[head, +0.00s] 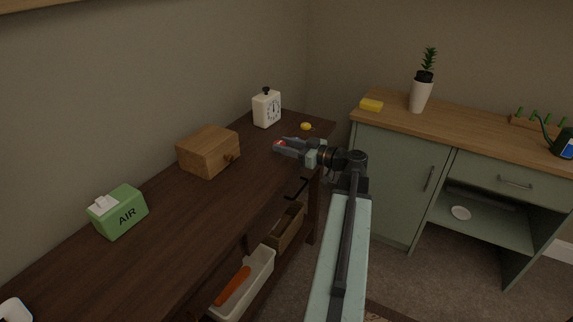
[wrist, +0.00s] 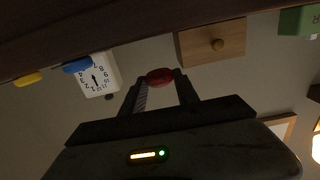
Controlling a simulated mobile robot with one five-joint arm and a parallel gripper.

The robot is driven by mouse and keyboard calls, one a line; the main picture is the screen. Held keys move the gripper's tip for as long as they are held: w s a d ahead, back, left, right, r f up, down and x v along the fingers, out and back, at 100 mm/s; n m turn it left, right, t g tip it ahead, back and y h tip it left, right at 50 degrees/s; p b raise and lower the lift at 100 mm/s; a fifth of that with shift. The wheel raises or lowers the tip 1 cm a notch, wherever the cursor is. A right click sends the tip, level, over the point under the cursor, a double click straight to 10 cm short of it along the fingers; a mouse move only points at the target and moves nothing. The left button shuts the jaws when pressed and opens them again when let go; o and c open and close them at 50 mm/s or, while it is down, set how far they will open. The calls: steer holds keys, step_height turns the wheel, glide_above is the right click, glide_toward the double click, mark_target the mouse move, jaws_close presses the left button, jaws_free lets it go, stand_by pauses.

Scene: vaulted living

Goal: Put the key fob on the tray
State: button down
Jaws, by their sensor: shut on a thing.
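My gripper (head: 282,147) is over the far part of the dark wooden table. In the wrist view, my gripper (wrist: 160,82) is shut on a small red rounded thing (wrist: 160,75), which I take for the key fob; its red also shows at the fingertips in the head view (head: 279,143). The fob looks held above the tabletop. I cannot pick out the tray for certain. A white piece with a dark edge (head: 13,311), cut off at the lower left of the head view, may be part of it.
On the dark table (head: 178,222) stand a white clock (head: 266,109), a wooden box (head: 208,152), a green AIR box (head: 119,212) and a yellow item (head: 306,126). A blue thing (wrist: 77,66) shows before the clock. The table's near-left stretch is clear. A green cabinet (head: 395,180) stands right.

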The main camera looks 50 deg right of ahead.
mark_target(285, 161)
steer(key=shift+f+b, duration=2.45)
steer(key=c, duration=0.9)
jaws_free()
steer(key=shift+r, duration=0.1)
